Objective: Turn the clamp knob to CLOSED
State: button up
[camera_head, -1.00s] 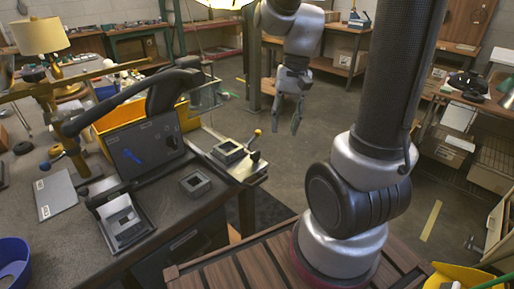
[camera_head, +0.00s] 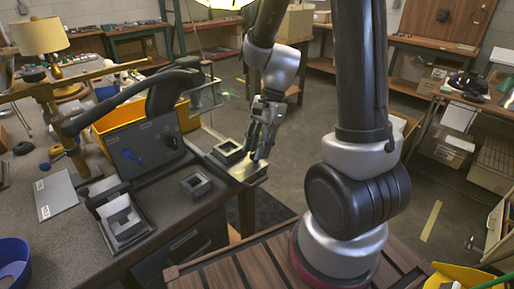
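A blue knob or pointer (camera_head: 132,157) sits on the upright dark panel (camera_head: 155,150) of the bench fixture. Small pale labels beside it are too small to read. My gripper (camera_head: 259,152) points down at the right end of the fixture, over the pale metal plate (camera_head: 243,171), well to the right of the blue knob. A small black lever with a brass ball showed at this spot earlier; my gripper now mostly hides it. I cannot tell whether the fingers touch it or how far apart they are.
Two square grey frames stand near the gripper, one on the plate (camera_head: 228,151) and one on the bench (camera_head: 195,184). A black curved arm (camera_head: 170,92) rises over the fixture. A lamp (camera_head: 40,40) and a blue bowl (camera_head: 12,262) are at the left.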

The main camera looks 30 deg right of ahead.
jog(key=shift+a+f, duration=0.1)
jog(key=shift+f, duration=0.1)
grip_shut()
dwell(0.3)
jog(key=n, duration=0.2)
jog(key=n+g+h, duration=0.1)
jog(key=n, duration=0.1)
jog(key=shift+w+a+n+g, duration=0.1)
jog(key=shift+n+g, duration=0.2)
jog(key=shift+n, duration=0.1)
jog(key=n, duration=0.2)
jog(key=n+g+h, duration=0.1)
jog(key=n, duration=0.1)
jog(key=shift+n+h, duration=0.3)
jog(key=n, duration=0.2)
jog(key=n+h, duration=0.1)
jog(key=n, duration=0.1)
jog(key=shift+a+g+h, duration=0.15)
jog(key=shift+g+h, duration=0.15)
jog(key=shift+a+n+h, duration=0.1)
jog(key=shift+n+h, duration=0.7)
jog(key=shift+n, duration=1.5)
